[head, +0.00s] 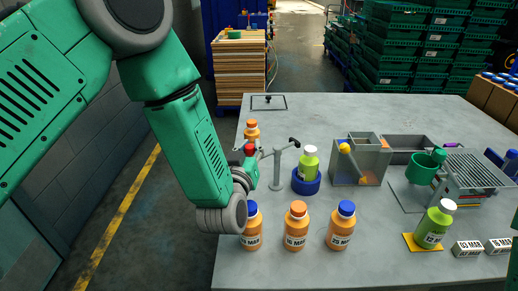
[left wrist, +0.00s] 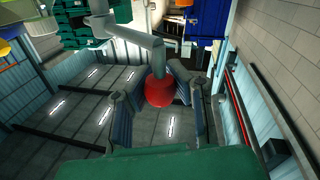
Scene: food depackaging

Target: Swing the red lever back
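The red lever knob (head: 249,149) shows just above my left gripper (head: 243,166) in the head view. A grey metal post (head: 277,170) stands on the table to its right, with a thin bent arm that ends in a black tip (head: 294,142). In the left wrist view the red knob (left wrist: 160,91) hangs on a bent grey rod between the fingers of my left gripper (left wrist: 157,98). The fingers are apart, with a visible gap on each side of the knob. My left forearm hides part of the table. My right gripper is not in view.
Several orange bottles (head: 296,227) stand near the front edge. A green bottle (head: 309,163) stands in a blue ring holder (head: 306,183) right of the post. A grey box (head: 346,174) and a green cup (head: 422,169) stand farther right. The table's back left (head: 315,112) is mostly clear.

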